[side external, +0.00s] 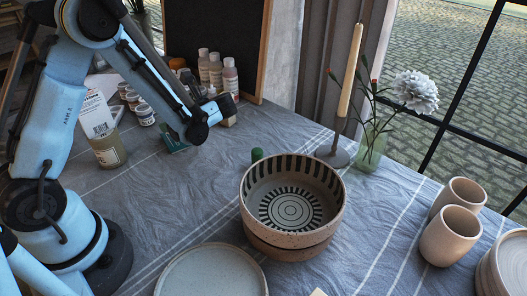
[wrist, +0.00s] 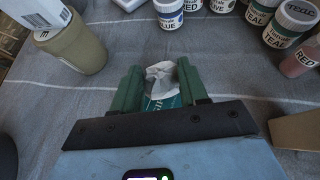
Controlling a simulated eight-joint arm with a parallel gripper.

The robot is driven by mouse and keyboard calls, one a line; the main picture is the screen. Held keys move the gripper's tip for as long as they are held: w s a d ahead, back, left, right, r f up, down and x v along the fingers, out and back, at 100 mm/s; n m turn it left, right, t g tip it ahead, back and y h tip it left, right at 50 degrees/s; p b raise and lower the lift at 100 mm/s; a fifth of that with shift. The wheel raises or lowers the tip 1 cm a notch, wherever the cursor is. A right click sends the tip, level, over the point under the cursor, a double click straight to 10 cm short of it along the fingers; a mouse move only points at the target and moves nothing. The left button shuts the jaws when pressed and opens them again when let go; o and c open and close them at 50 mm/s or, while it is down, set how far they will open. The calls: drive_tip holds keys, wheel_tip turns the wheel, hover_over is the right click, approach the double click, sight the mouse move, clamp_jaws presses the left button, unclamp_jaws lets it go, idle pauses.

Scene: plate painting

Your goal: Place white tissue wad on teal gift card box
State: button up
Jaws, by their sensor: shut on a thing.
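A white tissue wad (wrist: 161,77) sits between the two green fingers of my gripper (wrist: 162,82) in the wrist view, and the fingers are shut on it. A teal gift card box (wrist: 158,103) shows just below the wad, partly hidden by the gripper body. I cannot tell whether the wad touches it. In the side view, the teal box (side external: 172,143) is a small dark teal shape on the cloth beside the end of my arm. The wad and fingertips are hidden there.
Paint jars (wrist: 170,12) and bottles (side external: 216,70) stand behind. A patterned bowl (side external: 292,205), plate (side external: 211,272), candle holder (side external: 333,154) and beige cups (side external: 450,236) stand right and front.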

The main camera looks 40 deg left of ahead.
drive_tip(key=shift+f, duration=0.95)
drive_tip(key=o, duration=1.1)
drive_tip(key=shift+o, duration=0.2)
drive_tip(key=shift+d, duration=0.1)
drive_tip(key=w+d+r+n+t+h, duration=0.2)
drive_tip(key=d+r, duration=0.6)
drive_tip(key=d, duration=0.2)
drive_tip(key=s+d+r+n+t+h, duration=0.3)
drive_tip(key=s+d+n+t+h, duration=0.2)
drive_tip(key=n, duration=0.8)
drive_tip(key=d+t+h, duration=0.2)
drive_tip(key=t+h, duration=0.1)
drive_tip(key=h, duration=0.1)
drive_tip(key=shift+s+d+r+h, duration=0.15)
drive_tip(key=shift+s+d+h, duration=0.15)
drive_tip(key=shift+d+h, duration=0.1)
